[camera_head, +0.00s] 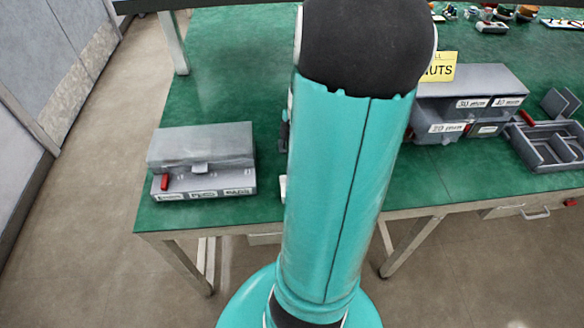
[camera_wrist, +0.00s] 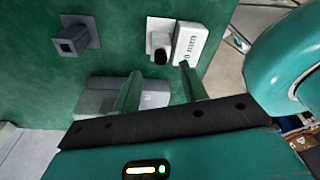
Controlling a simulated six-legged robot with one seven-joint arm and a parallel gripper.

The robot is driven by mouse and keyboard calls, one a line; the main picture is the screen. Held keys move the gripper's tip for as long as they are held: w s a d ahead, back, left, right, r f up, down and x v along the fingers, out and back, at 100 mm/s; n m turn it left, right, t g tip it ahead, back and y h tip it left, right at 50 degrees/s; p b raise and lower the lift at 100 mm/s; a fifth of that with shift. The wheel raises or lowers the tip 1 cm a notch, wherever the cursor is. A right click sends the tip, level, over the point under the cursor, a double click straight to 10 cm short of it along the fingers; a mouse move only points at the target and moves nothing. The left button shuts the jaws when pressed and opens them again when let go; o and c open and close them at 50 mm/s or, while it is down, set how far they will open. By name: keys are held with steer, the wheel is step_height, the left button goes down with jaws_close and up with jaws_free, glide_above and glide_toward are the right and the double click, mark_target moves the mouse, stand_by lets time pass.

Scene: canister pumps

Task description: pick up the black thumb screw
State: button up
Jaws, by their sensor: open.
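In the wrist view a small black rounded knob, which looks like the black thumb screw (camera_wrist: 160,57), sits at the lower edge of a white plate (camera_wrist: 160,27) on the green bench top. My gripper (camera_wrist: 159,70) is open, with its two green fingers apart and nothing between them. The knob appears in the gap just beyond the fingertips; I cannot tell the distance to it. In the head view my arm hides this spot, and neither the knob nor my gripper shows.
A white labelled box (camera_wrist: 190,43) stands close right of the knob, near the right fingertip. A grey plate with a square dark socket (camera_wrist: 75,39) is at left. In the head view a grey case (camera_head: 200,150) is left and grey drawer boxes (camera_head: 465,95) are right.

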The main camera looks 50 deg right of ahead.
steer(key=f, duration=0.4)
steer(key=shift+w+a+f, duration=0.1)
steer(key=shift+a+f, duration=0.1)
steer(key=shift+a, duration=0.1)
jaws_close()
steer(key=shift+r, duration=0.1)
